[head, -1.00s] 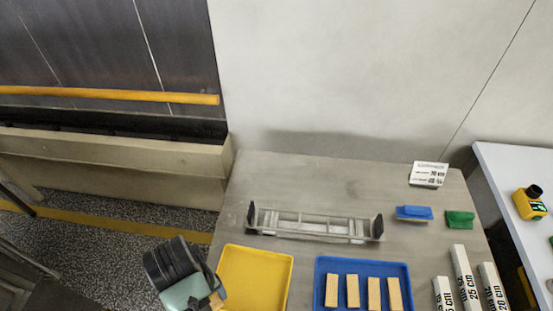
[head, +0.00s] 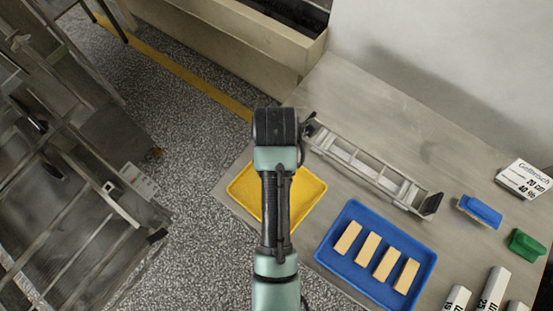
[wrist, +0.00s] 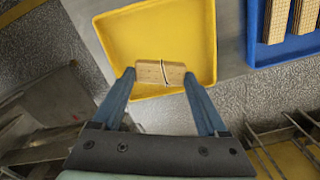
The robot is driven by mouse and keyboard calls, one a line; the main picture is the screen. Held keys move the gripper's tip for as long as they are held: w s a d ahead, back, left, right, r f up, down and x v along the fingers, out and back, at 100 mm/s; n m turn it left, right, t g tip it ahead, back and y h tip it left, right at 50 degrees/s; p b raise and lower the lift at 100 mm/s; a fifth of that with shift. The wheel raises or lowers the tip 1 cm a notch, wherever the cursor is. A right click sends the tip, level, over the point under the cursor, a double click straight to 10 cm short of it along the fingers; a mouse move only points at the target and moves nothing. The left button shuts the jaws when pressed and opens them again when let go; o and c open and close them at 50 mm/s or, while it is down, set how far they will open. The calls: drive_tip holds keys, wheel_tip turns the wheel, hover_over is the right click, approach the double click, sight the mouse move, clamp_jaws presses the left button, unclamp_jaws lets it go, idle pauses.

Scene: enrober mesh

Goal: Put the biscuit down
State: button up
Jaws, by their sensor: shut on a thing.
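My gripper (wrist: 160,75) is shut on a tan biscuit (wrist: 149,71), held crosswise between its two blue fingers. A thin, pale curved line crosses the biscuit's middle. The biscuit shows over the near part of the yellow tray (wrist: 107,38); I cannot tell whether it touches the tray. Nothing else shows in the yellow tray. In the head view my arm covers the middle of the yellow tray (head: 312,190) and hides the gripper and biscuit.
A blue tray (head: 335,262) with several biscuits (head: 368,248) stands right of the yellow one. A grey metal frame (head: 365,165) lies behind them on the table (head: 375,105). A blue brush (head: 480,210), a green one (head: 527,245) and a sign (head: 525,180) are farther right.

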drive_tip(key=n, duration=0.3)
drive_tip(key=shift+s+r, duration=0.25)
drive_tip(key=shift+r, duration=0.05)
drive_tip(key=shift+f+n, duration=0.3)
drive_tip(key=shift+f, duration=0.05)
wheel_tip(320, 180, down, 9)
drive_tip(key=shift+f+p, duration=0.15)
drive_tip(key=shift+p, duration=0.45)
drive_tip(key=shift+f, duration=0.15)
drive_tip(key=o, duration=0.9)
